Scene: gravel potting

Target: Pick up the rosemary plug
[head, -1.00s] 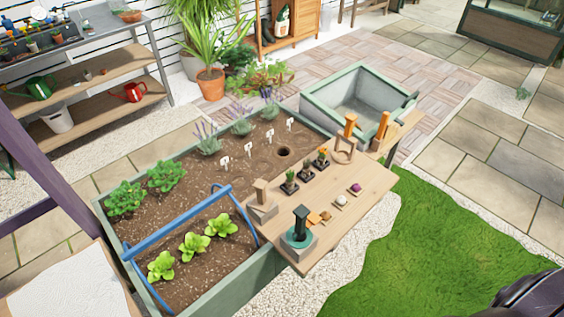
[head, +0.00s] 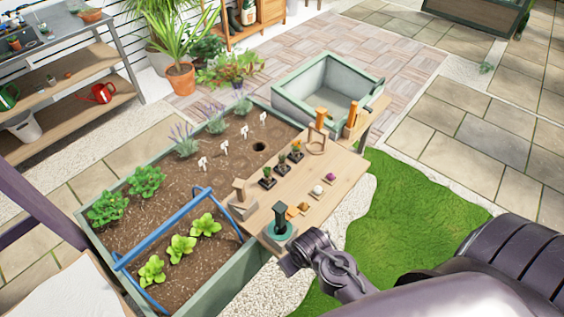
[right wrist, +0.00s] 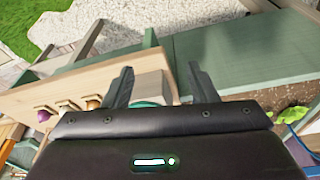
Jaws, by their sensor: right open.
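Three small plant plugs in dark square holders stand in a row on the wooden board across the planter: a near one (head: 267,180), a middle one (head: 284,167) and a far one (head: 297,154). I cannot tell which is the rosemary. My right gripper (head: 287,264) is at the board's near end, beside the teal round piece with a dark handle (head: 279,231), apart from the plugs. In the right wrist view my right gripper (right wrist: 160,74) is open and empty, with a pale block with a teal top between its fingers. My left gripper is out of view.
The wooden board (head: 262,203) also bears a tan block (head: 240,207), a white ball (head: 317,191) and a purple one (head: 331,178). The soil bed has a hole (head: 259,147), white labels and several plants. A blue hoop (head: 165,226) arches over the near soil. Grass lies to the right.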

